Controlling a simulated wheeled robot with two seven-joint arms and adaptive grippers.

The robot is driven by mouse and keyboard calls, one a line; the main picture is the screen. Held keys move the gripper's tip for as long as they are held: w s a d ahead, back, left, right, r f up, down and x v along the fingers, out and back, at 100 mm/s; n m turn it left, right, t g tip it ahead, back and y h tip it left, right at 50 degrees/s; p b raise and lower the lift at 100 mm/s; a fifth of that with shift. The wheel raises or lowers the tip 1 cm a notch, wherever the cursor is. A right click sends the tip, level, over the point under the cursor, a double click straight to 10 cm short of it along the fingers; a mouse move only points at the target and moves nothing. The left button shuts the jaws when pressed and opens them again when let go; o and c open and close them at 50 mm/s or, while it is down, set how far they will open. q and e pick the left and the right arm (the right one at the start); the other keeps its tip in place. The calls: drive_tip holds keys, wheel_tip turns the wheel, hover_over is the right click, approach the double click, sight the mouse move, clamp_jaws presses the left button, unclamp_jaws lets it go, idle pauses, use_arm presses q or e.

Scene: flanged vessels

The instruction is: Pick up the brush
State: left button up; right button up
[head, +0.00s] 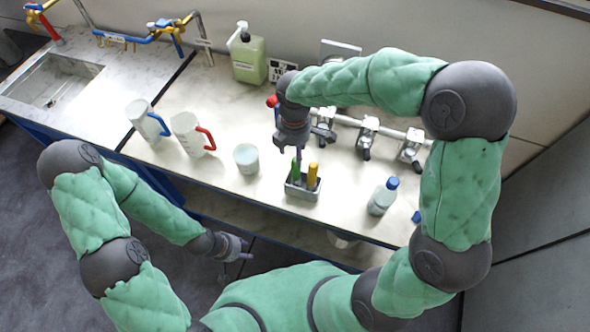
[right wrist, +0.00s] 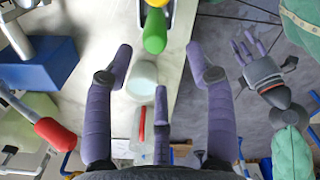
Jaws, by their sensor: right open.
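Two upright handles, one green (head: 295,168) and one yellow (head: 312,176), stand in a small grey holder (head: 302,193) near the counter's front edge. Their lower ends are hidden in the holder, so I cannot tell which is the brush. My right gripper (head: 297,152) is above and just behind the holder, pointing down. In the right wrist view its fingers (right wrist: 160,62) are spread and empty, with the green handle's end (right wrist: 155,34) ahead of them. My left gripper (head: 238,251) hangs in front of the counter; its fingers look spread and empty in the right wrist view (right wrist: 249,50).
A whitish cup (head: 246,159) stands left of the holder, and jugs with red (head: 189,134) and blue (head: 146,124) handles are further left. A blue-capped bottle (head: 382,197) is to the right. Taps on a pipe (head: 366,132) are behind. A green soap bottle (head: 248,60) stands at the back.

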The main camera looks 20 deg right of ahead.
sight(296, 174)
wheel_tip(296, 174, down, 3)
drive_tip(key=shift+w+r, duration=0.1)
drive_tip(key=shift+w, duration=0.05)
drive_tip(key=shift+d+f+b, duration=0.15)
drive_tip(key=shift+f+b, duration=0.1)
drive_tip(key=shift+f, duration=1.1)
drive_tip(key=shift+d+f+b, duration=0.15)
drive_tip(key=shift+f+b, duration=0.1)
drive_tip(key=shift+f, duration=1.05)
clamp_jaws()
